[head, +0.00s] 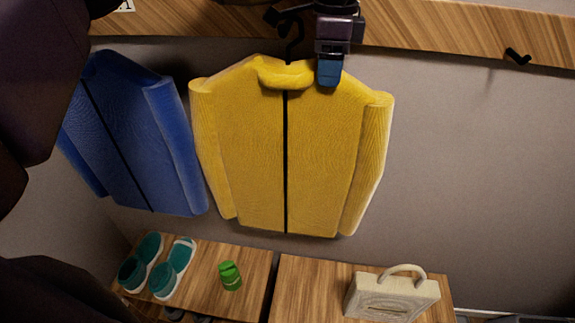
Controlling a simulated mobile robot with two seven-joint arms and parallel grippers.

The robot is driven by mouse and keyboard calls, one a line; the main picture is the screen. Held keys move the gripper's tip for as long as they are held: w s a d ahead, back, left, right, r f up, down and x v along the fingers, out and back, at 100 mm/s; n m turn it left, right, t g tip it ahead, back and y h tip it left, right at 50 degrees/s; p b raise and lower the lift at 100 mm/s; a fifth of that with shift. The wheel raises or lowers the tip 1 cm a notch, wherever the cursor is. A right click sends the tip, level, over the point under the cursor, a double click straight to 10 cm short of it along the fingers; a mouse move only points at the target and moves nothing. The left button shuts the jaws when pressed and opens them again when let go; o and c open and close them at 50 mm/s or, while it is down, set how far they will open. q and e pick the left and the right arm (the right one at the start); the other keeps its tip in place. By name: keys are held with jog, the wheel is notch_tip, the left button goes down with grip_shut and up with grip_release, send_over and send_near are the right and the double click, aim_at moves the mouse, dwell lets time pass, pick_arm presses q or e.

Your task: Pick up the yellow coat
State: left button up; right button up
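The yellow coat (250,150) hangs upright in the middle of the head view, with a dark line down its front. Its black hanger hook (294,38) rises from the collar toward the wooden rail. My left gripper (329,72) comes down from the top edge, and its bluish tip overlaps the coat's shoulder just right of the collar. I cannot tell whether it touches the coat or whether its fingers are open or shut. My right gripper is not seen.
A blue coat (135,140) hangs to the left. A wooden rail (430,28) with an empty black hook (517,56) runs across the top. Below, wooden bench tops (310,285) hold teal shoes (172,268), a green object (230,276) and a beige bag (392,297). Wall right of the yellow coat is clear.

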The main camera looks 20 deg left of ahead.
pick_arm(q)
grip_shut()
jog(key=shift+r, duration=0.1)
